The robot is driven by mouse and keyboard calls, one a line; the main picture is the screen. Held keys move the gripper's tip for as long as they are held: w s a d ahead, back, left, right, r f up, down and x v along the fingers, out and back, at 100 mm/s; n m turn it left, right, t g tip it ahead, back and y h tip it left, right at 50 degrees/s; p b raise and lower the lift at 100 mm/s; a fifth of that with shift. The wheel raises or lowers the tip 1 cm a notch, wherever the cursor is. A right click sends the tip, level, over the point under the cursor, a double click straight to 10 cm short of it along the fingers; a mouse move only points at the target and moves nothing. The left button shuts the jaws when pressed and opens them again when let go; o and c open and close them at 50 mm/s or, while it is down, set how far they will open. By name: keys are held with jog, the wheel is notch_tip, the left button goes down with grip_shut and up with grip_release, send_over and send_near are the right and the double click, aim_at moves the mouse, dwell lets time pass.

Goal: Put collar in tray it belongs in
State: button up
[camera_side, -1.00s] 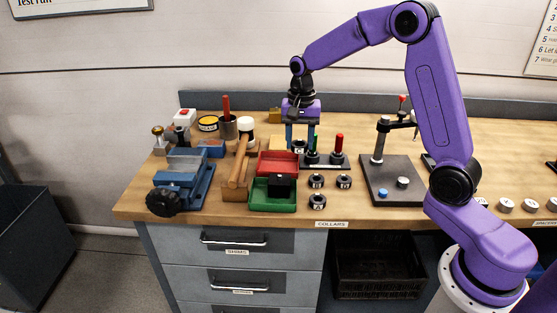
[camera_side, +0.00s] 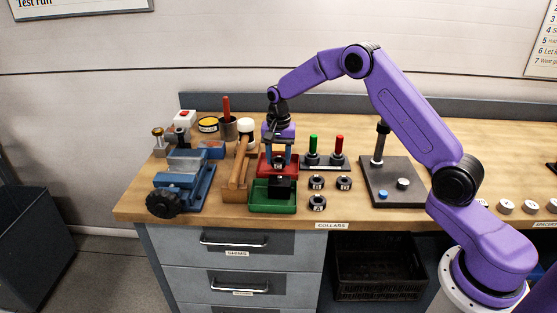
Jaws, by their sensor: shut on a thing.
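My gripper (camera_side: 278,168) is shut on a dark collar (camera_side: 278,162) with a pale mark on its face, too small to read. It holds the collar over the red tray (camera_side: 264,172); whether the collar touches the tray floor I cannot tell. More dark collars with pale lettered faces lie on the bench right of the trays: one at the back left (camera_side: 317,182), one at the right (camera_side: 344,183) and one in front (camera_side: 317,203).
A stand with a green-topped peg (camera_side: 313,150) and a red-topped peg (camera_side: 339,152) is right of the red tray. A wooden-handled mallet (camera_side: 239,170) and a blue vise (camera_side: 184,180) are left of the trays. A grey plate with a post (camera_side: 379,150) stands further right.

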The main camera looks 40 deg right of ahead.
jog(key=shift+f, duration=0.65)
jog(key=o, duration=1.2)
jog(key=shift+f, duration=0.15)
